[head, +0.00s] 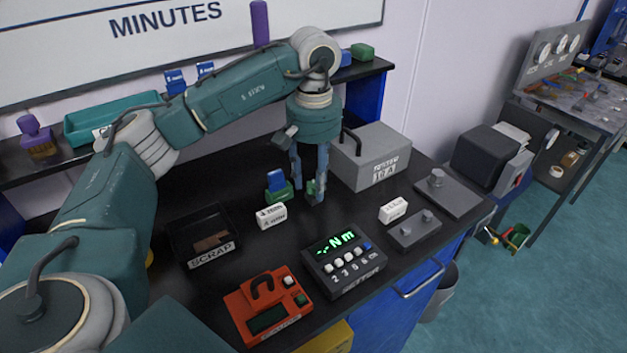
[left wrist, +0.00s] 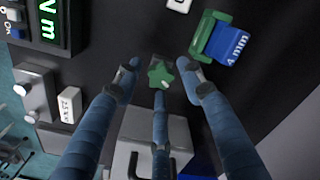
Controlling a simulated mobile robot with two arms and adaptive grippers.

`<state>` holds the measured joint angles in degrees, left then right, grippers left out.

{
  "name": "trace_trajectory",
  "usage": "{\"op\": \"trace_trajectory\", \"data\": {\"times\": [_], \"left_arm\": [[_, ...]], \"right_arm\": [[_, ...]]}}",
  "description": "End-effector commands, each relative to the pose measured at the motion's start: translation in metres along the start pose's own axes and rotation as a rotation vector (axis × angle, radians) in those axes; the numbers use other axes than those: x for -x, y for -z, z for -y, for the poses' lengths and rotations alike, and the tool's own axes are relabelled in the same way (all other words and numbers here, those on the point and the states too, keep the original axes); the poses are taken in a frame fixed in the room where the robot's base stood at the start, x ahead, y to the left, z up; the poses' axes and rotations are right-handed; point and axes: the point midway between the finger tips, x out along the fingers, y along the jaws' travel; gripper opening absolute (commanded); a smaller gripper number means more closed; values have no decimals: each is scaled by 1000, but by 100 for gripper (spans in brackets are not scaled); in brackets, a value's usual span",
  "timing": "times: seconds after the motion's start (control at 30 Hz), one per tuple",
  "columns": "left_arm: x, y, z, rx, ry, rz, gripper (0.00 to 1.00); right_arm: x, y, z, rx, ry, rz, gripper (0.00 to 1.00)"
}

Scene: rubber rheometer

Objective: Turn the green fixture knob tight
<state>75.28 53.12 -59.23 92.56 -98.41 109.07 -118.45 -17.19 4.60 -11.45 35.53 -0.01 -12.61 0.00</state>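The green fixture knob (left wrist: 161,75) is star-shaped and shows in the middle of the left wrist view, with a small dark base beside it. In the head view only a bit of the green knob (head: 311,187) shows between my fingers. My left gripper (head: 308,193) points straight down over the bench. In the left wrist view my left gripper (left wrist: 159,80) has its blue fingers spread, with the knob between their tips. The outer fingers look clear of the knob; whether the middle finger touches it I cannot tell. My right gripper is in neither view.
A green holder with a blue 4 mm block (head: 277,182) stands close left of the gripper. A grey handled case (head: 372,155) stands close behind right. A torque display (head: 343,264), a red device (head: 267,308), a scrap tray (head: 212,256) and white labels (head: 271,216) lie in front.

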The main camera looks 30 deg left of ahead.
Motion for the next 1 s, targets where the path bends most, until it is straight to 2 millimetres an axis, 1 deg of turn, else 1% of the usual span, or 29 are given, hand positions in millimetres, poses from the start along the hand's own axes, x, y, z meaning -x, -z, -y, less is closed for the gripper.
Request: {"op": "trace_trajectory", "data": {"times": [0.13,0.2,0.37,0.6,0.7,0.87,0.9,0.97,1.0], "left_arm": [[0,0,0,203,0,0,39],[0,0,0,277,0,0,39],[0,0,0,375,0,0,39],[0,0,-1,677,0,1,39],[0,0,-1,727,0,1,39],[0,0,-1,729,0,0,39],[0,0,-1,729,0,0,35],[0,0,-1,728,0,0,23],[0,0,-1,728,0,0,15]], "right_arm": [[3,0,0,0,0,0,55],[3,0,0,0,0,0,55],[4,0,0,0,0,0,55],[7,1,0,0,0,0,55],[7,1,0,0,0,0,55],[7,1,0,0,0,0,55],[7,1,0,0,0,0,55],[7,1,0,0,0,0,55],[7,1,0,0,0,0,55]]}}
